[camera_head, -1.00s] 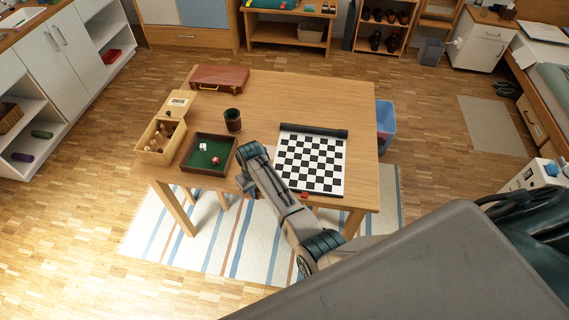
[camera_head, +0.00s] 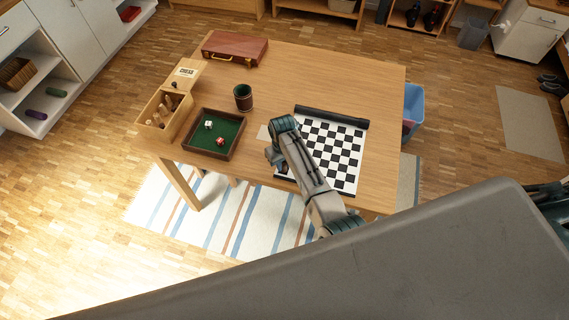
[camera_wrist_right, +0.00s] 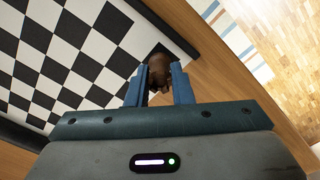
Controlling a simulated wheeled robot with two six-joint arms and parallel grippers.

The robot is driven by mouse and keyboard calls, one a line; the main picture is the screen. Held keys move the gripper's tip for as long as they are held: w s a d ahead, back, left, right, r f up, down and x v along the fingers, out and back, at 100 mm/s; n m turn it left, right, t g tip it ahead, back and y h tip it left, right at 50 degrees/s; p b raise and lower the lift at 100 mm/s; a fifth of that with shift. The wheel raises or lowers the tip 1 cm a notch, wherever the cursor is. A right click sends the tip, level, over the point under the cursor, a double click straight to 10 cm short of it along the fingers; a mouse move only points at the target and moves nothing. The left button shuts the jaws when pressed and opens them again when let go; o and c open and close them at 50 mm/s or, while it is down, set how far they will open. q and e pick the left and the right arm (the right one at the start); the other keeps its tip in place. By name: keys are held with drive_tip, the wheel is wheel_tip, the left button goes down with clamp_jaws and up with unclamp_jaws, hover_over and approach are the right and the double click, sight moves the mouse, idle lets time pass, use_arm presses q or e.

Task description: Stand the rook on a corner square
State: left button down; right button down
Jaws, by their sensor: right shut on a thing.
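The chessboard mat (camera_head: 335,145), with black and white squares, lies flat at the right of the table. It fills the upper left of the right wrist view (camera_wrist_right: 60,60). My right gripper (camera_wrist_right: 159,85) is shut on a dark brown piece, seemingly the rook (camera_wrist_right: 170,62), seen from above. In the head view my right gripper (camera_head: 273,157) is by the mat's left edge, and the arm hides the piece and part of the board. My left gripper is out of view.
A dark roll (camera_head: 330,117) lies along the mat's far edge. To the left are a green-lined dice tray (camera_head: 188,142), a dark cup (camera_head: 243,97) and an open wooden box (camera_head: 148,127) with pieces. A brown case (camera_head: 235,47) lies at the back; the table's back right is clear.

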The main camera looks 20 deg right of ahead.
sight(283, 163)
drive_tip(key=shift+s+r, duration=0.1)
drive_tip(key=shift+s, duration=0.05)
drive_tip(key=c, duration=1.3)
unclamp_jaws()
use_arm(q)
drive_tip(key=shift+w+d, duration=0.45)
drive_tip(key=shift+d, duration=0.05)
use_arm(e)
drive_tip(key=shift+r, duration=0.1)
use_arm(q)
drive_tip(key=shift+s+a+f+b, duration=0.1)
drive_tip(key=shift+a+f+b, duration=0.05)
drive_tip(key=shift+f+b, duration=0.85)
use_arm(e)
wheel_tip(283, 163, up, 12)
drive_tip(key=shift+f, duration=0.1)
